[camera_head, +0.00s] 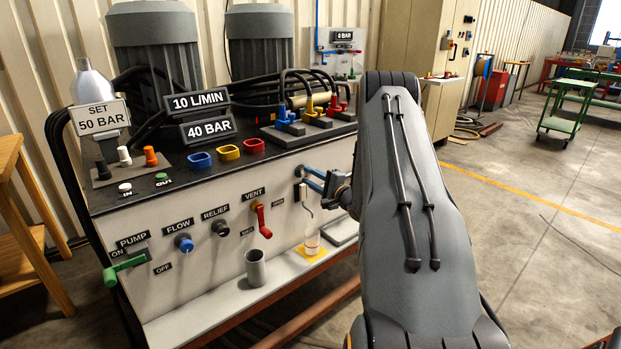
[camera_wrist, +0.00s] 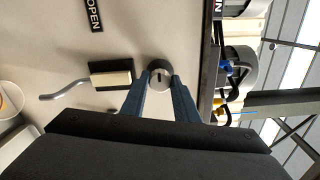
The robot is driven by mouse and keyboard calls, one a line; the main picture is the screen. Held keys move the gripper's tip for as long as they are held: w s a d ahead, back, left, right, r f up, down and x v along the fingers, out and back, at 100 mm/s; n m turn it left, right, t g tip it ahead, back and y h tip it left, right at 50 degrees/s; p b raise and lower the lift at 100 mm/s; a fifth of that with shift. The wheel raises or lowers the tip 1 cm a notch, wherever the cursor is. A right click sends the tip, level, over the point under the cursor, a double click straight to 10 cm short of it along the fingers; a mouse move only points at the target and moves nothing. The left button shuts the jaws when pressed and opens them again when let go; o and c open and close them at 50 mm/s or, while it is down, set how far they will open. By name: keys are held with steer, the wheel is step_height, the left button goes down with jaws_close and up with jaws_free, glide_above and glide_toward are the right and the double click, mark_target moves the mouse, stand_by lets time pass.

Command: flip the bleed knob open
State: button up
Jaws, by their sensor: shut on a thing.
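The bleed knob (camera_wrist: 160,72) is a small round grey knob with a dark mark on its face, set on the pale front panel. My gripper (camera_wrist: 160,81) has its two blue fingers on either side of the knob and is shut on it. In the head view my gripper (camera_head: 311,178) reaches the panel from the right. An OPEN label (camera_wrist: 93,14) is on the panel. A dark block (camera_wrist: 110,74) with a bent grey spout (camera_wrist: 62,92) sits beside the knob.
A clear cup (camera_head: 312,244) stands on a yellow patch below the spout. A red vent lever (camera_head: 262,220), a black relief knob (camera_head: 221,228) and a blue flow knob (camera_head: 184,243) are to the left. A grey metal cup (camera_head: 256,268) stands on the ledge.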

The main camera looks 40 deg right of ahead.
steer(key=o, duration=1.1)
steer(key=shift+c, duration=0.2)
steer(key=s+b, duration=0.1)
steer(key=s, duration=0.7)
steer(key=shift+d, duration=0.35)
